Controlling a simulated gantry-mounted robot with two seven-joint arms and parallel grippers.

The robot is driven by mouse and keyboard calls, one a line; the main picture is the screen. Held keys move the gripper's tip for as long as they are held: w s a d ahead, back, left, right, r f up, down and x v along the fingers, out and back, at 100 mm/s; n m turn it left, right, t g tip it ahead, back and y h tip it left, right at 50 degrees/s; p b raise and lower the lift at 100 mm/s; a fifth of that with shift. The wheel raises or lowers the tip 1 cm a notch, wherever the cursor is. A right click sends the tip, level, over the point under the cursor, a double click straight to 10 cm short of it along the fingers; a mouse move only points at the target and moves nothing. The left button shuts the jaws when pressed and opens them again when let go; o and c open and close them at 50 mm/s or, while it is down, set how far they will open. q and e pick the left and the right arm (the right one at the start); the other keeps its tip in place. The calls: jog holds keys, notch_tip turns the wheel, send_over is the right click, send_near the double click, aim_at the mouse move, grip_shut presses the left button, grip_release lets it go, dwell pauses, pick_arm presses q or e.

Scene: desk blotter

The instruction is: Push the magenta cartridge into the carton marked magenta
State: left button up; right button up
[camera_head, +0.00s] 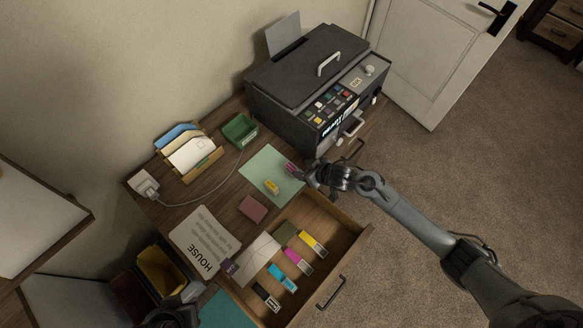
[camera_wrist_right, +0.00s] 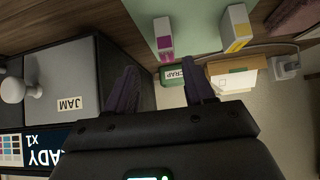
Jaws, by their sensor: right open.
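A small magenta-and-white block (camera_head: 291,168) is on the green blotter (camera_head: 262,163), close to my right gripper (camera_head: 312,175). In the right wrist view this block (camera_wrist_right: 163,38) lies ahead of the open fingers (camera_wrist_right: 160,92), roughly between their lines and apart from them. I cannot tell whether it is a cartridge, a carton or both together. A white-and-yellow block (camera_wrist_right: 237,28) is beside it, also on the blotter in the head view (camera_head: 271,186). A magenta piece (camera_head: 299,261) lies in the open drawer.
The open drawer (camera_head: 352,246) also holds yellow, cyan and black pieces. The printer (camera_head: 305,75) stands close behind my right gripper. A green scrap tray (camera_head: 240,130) and a letter rack (camera_head: 190,152) stand at the back. A dark red block (camera_head: 253,208) is near the drawer.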

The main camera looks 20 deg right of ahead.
aim_at(292, 167)
jog(key=x, duration=0.3)
jog(key=shift+w+a+f+b, duration=0.1)
jog(key=shift+a+b, duration=0.05)
jog(key=shift+b, duration=0.15)
jog(key=shift+a+b+x, duration=0.2)
jog(key=shift+b+x, duration=0.05)
jog(key=shift+x, duration=0.85)
jog(key=shift+a+b+x, duration=0.2)
jog(key=shift+a+x, duration=0.05)
jog(key=shift+x, duration=0.9)
jog(key=shift+w+a+f, duration=0.1)
jog(key=shift+w+f, duration=0.1)
jog(key=shift+w, duration=0.15)
grip_shut()
